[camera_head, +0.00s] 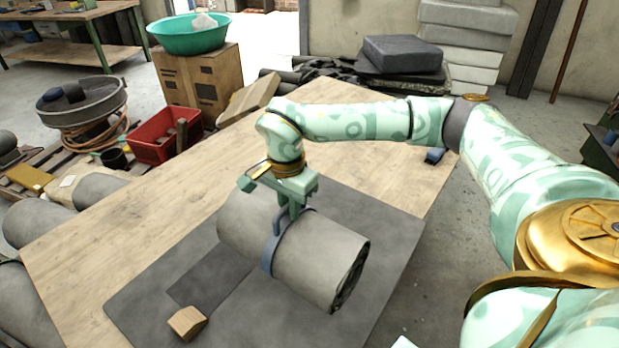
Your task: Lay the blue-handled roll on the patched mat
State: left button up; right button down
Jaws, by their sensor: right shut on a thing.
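The blue-handled roll (312,258) is a thick grey cylinder with a blue band and handle (272,250) around its middle. My right gripper (291,212) is above it, shut on the blue handle. The roll is over the patched mat (155,305), a dark grey sheet on the wooden table with a darker rectangular patch (212,276). The roll hides part of the mat and patch. I cannot tell whether its underside touches the mat. My left gripper is not in view.
A small wooden block (187,322) sits on the mat's near left part. The wooden table (110,240) is otherwise mostly bare, with a small blue thing (435,155) by its right edge. More grey rolls (40,218) lie at left, near a red crate (165,140) and a cardboard box (200,85).

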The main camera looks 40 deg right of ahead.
aim_at(261, 216)
jog(key=w+a+f+b, duration=0.1)
jog(key=f, duration=0.1)
jog(key=w+a+f+b, duration=0.1)
jog(key=w+a, duration=0.1)
jog(key=w+a+f+b, duration=0.1)
jog(key=f, duration=0.1)
jog(key=shift+w+a+f, duration=0.15)
jog(key=shift+w+f, duration=0.15)
jog(key=shift+f, duration=0.05)
jog(key=f, duration=0.1)
jog(key=f+b, duration=0.2)
jog(key=f, duration=0.1)
jog(key=shift+w+a, duration=0.2)
jog(key=shift+w, duration=0.05)
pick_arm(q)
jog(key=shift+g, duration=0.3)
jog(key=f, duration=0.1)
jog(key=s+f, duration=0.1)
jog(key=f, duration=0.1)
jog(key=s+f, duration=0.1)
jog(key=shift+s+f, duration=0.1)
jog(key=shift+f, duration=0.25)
pick_arm(e)
jog(key=shift+r, duration=0.2)
jog(key=shift+f, duration=0.1)
